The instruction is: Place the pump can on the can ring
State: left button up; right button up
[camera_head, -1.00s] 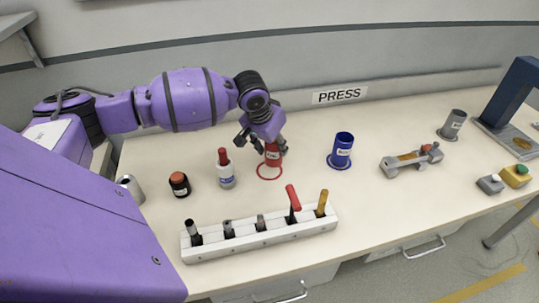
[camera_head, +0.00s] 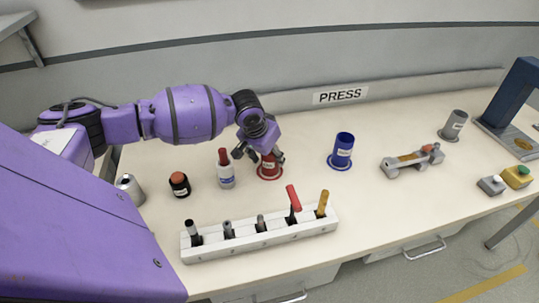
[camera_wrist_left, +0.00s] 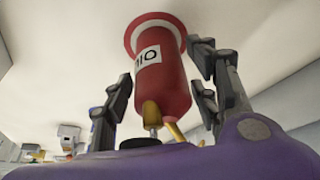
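The red pump can (camera_head: 267,168) stands upright inside the red can ring (camera_head: 262,178) painted on the bench. It also shows in the left wrist view (camera_wrist_left: 163,70), with a white label and a yellowish spout; its base is at the bench with red ring around it. My left gripper (camera_head: 264,157) is over the can from above, fingers on both sides. In the left wrist view the fingers (camera_wrist_left: 160,68) stand apart from the can with small gaps, so it looks open. My right gripper is not in view.
Bench between red and blue cans is clear.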

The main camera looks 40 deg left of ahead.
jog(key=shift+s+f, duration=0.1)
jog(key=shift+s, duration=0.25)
pick_arm(q)
jog(key=shift+r, duration=0.1)
jog(key=p+v, duration=0.1)
jog(key=v, duration=1.1)
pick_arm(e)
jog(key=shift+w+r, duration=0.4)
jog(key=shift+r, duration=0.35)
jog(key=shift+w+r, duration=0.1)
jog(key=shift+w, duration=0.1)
